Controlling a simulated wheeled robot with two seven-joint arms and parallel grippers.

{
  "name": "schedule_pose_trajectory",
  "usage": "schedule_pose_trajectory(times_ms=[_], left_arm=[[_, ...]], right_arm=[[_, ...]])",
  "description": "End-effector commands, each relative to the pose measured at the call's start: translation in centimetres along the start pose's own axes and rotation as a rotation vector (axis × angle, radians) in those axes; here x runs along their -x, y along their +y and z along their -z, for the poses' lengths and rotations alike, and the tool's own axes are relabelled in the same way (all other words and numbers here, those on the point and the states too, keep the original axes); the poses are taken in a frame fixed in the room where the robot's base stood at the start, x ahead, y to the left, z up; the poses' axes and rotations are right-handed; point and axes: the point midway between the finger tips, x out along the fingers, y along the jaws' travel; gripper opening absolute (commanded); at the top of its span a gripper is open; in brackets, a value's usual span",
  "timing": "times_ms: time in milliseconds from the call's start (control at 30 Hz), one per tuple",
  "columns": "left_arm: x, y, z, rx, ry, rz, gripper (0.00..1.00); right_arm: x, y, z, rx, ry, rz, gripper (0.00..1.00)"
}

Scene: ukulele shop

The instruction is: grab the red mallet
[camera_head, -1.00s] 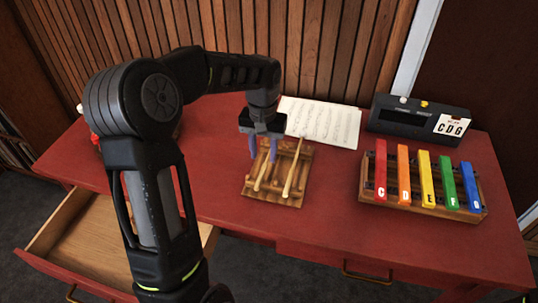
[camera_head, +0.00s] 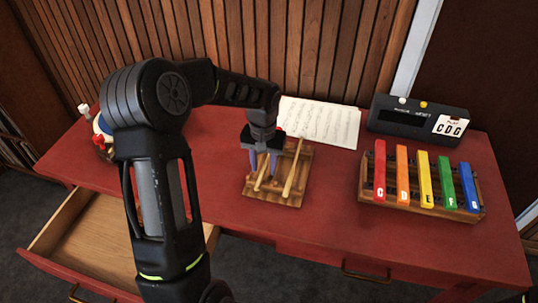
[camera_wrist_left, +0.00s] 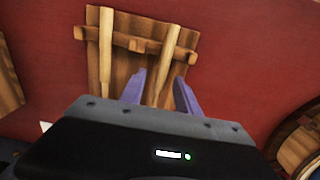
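Two wooden mallet sticks lie on a small wooden rack (camera_head: 292,199) in the middle of the red table. The left stick (camera_head: 263,178) is at my left gripper; the right stick (camera_head: 292,172) stands clear of it. My left gripper (camera_head: 263,170) is open, pointing down over the rack. In the left wrist view, the near stick (camera_wrist_left: 168,55) appears between the fingertips (camera_wrist_left: 160,78), without visible grip. The other stick (camera_wrist_left: 105,45) is outside them. My right gripper is not in view.
A sheet of music (camera_head: 322,122) lies behind the rack. Coloured chime bars (camera_head: 424,180) and a black box (camera_head: 416,118) stand at the right. A round drum-like object (camera_head: 103,126) is partly hidden at the left. An open drawer (camera_head: 90,237) juts out at front left.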

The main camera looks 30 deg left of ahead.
Motion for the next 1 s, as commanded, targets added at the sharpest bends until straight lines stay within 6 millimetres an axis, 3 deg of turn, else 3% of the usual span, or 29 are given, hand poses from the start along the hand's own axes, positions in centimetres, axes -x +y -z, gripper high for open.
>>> schedule_pose_trajectory(times_ms=[367, 833, 1000], left_arm=[[0.05, 0.0, 0.02, 0.0, 0.001, 0.0, 0.39], [0.05, 0.0, 0.02, 0.0, 0.001, 0.0, 0.01], [0.05, 0.0, 0.02, 0.0, 0.001, 0.0, 0.0]], right_arm=[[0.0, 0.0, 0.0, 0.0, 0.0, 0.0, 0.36], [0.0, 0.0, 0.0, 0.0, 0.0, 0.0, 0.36], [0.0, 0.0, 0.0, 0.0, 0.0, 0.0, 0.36]])
